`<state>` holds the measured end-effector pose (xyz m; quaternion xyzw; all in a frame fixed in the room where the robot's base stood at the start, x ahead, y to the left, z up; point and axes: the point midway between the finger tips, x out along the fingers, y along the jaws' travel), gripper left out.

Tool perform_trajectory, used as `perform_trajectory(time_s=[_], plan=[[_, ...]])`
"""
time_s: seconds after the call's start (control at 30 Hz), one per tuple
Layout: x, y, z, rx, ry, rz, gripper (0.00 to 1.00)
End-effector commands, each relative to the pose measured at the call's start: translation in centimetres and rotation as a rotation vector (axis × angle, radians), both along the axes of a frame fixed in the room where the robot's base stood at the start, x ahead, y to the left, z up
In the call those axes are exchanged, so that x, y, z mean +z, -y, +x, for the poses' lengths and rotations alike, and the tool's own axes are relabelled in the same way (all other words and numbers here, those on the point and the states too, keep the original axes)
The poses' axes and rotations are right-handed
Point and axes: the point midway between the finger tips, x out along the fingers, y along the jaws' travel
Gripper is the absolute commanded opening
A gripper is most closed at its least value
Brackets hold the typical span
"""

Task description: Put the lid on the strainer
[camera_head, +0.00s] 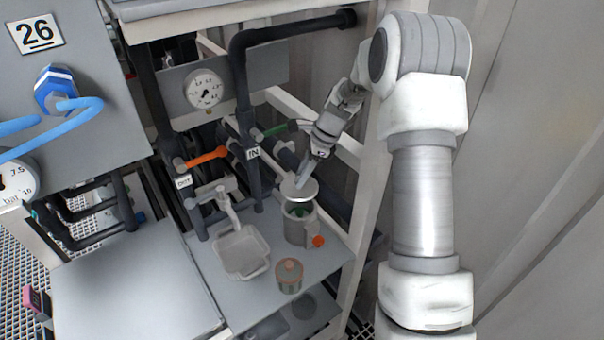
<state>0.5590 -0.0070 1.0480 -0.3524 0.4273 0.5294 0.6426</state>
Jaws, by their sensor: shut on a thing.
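The strainer (301,232) is a grey round pot on the grey shelf, open at the top, with something green inside and an orange knob low on its right side. The lid (291,190) is a light grey disc just above the strainer's mouth, slightly toward the back and apart from the rim as far as I can tell. My gripper (304,177) reaches down from the upper right and is shut on the lid's upper side. The fingertips are small here, and the exact grip is hard to see. The back of the strainer's mouth is partly hidden by the lid.
On the shelf (262,296), a light grey square basin (240,252) stands left of the strainer and a small pot with a reddish top (289,275) stands in front. Dark pipes, an orange-handled valve (207,158) and a gauge (203,89) are behind. A white post (376,205) stands right.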

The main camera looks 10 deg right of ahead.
Motion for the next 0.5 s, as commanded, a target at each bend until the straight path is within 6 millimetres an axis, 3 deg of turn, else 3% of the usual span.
perform_trajectory(time_s=[0.5], plan=[[-3.3, 0.0, 0.0, 0.000, 0.000, 0.000, 0.00]])
